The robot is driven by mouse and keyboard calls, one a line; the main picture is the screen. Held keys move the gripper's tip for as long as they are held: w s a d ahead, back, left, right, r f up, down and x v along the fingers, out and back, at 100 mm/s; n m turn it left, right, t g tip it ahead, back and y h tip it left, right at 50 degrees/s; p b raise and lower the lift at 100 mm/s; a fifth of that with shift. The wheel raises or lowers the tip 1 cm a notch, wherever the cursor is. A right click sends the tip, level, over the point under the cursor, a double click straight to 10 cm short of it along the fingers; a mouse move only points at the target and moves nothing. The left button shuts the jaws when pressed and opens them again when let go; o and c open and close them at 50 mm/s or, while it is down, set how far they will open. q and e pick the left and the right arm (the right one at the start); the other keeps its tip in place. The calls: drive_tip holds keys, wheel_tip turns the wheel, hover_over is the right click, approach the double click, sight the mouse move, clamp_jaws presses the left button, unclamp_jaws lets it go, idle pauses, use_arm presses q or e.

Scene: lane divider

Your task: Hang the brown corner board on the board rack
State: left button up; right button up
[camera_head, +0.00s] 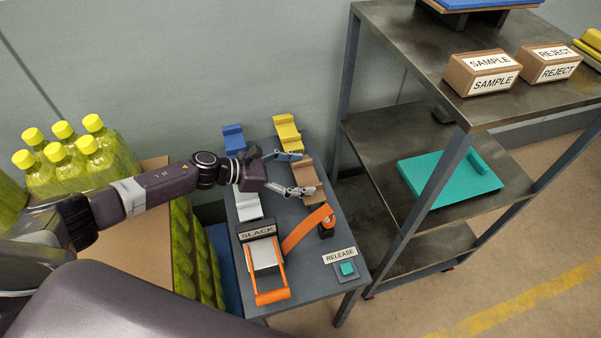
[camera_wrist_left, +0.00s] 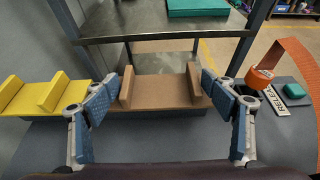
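The brown corner board (camera_head: 308,180) lies on the grey table, near its right edge. In the left wrist view the board (camera_wrist_left: 160,92) shows a flat face with a raised lip at either end. My left gripper (camera_head: 292,173) is open at the board's left side. In its wrist view the open fingers (camera_wrist_left: 165,100) are spread to either side of the board; whether they touch it I cannot tell. My right gripper is in neither view. I cannot pick out for certain which structure is the board rack.
Blue (camera_head: 233,139), yellow (camera_head: 287,131) and white (camera_head: 246,208) corner boards lie on the same table. An orange strap (camera_head: 306,230) and a release button (camera_head: 347,268) are at its front. A metal shelf unit (camera_head: 400,150) stands to the right, bottles (camera_head: 110,150) to the left.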

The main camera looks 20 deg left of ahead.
use_arm(q)
drive_tip(key=shift+o, duration=1.3)
drive_tip(key=shift+a, duration=0.15)
drive_tip(key=v, duration=0.7)
drive_tip(key=shift+s+a+r, duration=0.2)
drive_tip(key=shift+s+a, duration=0.05)
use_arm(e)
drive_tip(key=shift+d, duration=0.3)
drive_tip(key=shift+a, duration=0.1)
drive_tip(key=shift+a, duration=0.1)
